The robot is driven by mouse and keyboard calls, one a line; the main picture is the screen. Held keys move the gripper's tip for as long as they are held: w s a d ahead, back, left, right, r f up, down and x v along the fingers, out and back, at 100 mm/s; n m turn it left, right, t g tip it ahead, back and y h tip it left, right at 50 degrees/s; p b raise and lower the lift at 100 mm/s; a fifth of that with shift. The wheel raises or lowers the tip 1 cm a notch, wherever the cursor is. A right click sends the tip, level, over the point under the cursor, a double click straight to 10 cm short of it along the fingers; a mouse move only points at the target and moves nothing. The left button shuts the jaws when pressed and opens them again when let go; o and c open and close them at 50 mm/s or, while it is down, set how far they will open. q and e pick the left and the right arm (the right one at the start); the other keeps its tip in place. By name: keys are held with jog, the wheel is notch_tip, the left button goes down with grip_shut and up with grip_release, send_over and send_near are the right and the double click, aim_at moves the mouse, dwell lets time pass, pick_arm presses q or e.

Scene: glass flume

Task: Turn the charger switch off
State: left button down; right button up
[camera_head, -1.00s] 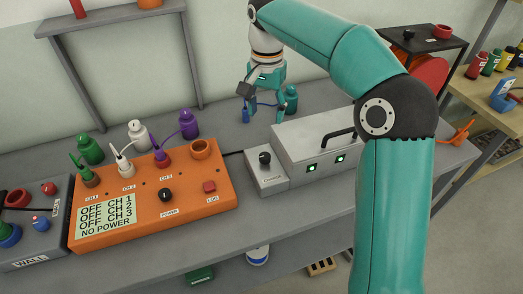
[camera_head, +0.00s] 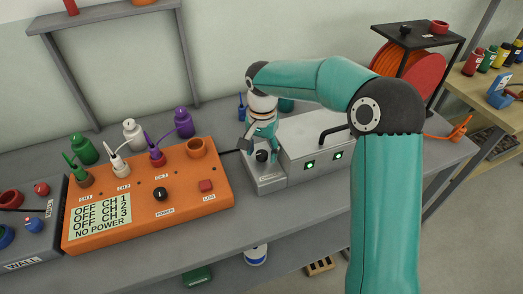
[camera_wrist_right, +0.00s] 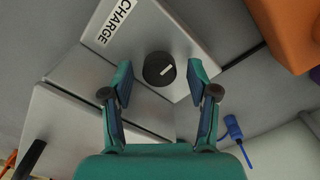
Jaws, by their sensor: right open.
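The charger switch is a black round knob with a white mark (camera_wrist_right: 159,69) on a small grey box (camera_wrist_right: 188,30) labelled CHARGE. My right gripper (camera_head: 262,148) is over the box, pointing down. In the right wrist view my right gripper (camera_wrist_right: 160,85) is open, its two fingers on either side of the knob; I cannot tell whether they touch it. My left gripper is not in view.
An orange panel (camera_head: 120,240) with a display reading OFF for its channels and NO POWER is to the left. A black handle (camera_head: 335,134) rises from the charger case. A blue plug (camera_wrist_right: 233,128) lies behind the gripper. Bare bench shows in front of the box.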

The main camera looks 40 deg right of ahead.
jog(key=c, duration=1)
jog(key=shift+a, duration=0.1)
grip_shut()
